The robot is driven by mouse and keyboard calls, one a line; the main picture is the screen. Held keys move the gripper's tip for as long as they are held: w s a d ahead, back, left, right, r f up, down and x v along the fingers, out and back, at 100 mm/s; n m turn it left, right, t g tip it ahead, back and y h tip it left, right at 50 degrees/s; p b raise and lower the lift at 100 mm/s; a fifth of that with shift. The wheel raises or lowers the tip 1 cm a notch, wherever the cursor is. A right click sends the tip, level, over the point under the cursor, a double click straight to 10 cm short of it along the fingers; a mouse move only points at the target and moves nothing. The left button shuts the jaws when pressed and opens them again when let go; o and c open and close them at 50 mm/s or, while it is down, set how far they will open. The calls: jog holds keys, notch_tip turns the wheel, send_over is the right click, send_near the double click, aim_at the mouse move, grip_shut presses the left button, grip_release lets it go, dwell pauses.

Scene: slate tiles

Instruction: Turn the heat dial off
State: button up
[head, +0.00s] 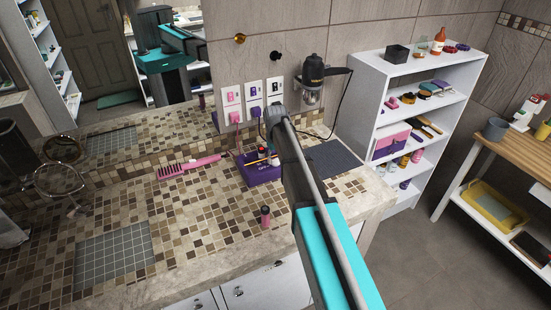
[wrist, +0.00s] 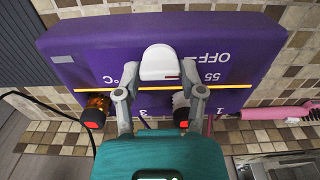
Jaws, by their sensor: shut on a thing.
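The purple heater box (wrist: 80,40) fills the upper part of the wrist view; its markings, including OFF and 55, appear upside down. The white dial (wrist: 158,62) is on its face, left of OFF in this view. My gripper (wrist: 159,78) is shut on the dial, one finger on either side. I cannot tell which mark the dial points to. In the head view the purple box (head: 256,177) stands on the tiled counter, partly behind my arm, which hides the dial and fingers.
A pink hairbrush (head: 190,166) lies left of the box. A dark bottle (head: 265,216) stands in front of it. A grey mat (head: 333,158) lies to the right. A hair dryer (head: 313,70) hangs on the wall.

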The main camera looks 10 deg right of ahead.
jog(key=shift+s, duration=0.1)
jog(key=o, duration=1.1)
jog(key=shift+o, duration=0.2)
jog(key=shift+m, duration=0.4)
jog(key=m, duration=0.4)
jog(key=shift+m, duration=0.3)
jog(key=m, duration=0.5)
jog(key=shift+m, duration=0.4)
notch_tip(320, 180, up, 14)
jog(key=p, duration=1.4)
jog(key=s+f+n+b, duration=0.2)
jog(key=s+f+b, duration=0.3)
jog(key=s, duration=0.3)
jog(key=s+d+f+n+b, duration=0.1)
jog(key=s+f+n+b, duration=0.2)
jog(key=s, duration=0.6)
jog(key=s+f+n+b, duration=0.3)
jog(key=s+f+b, duration=0.4)
jog(key=s+f, duration=0.1)
jog(key=shift+s+d+b, duration=0.25)
jog(key=shift+s+b, duration=0.15)
jog(key=shift+s, duration=0.1)
jog(key=shift+r, duration=0.1)
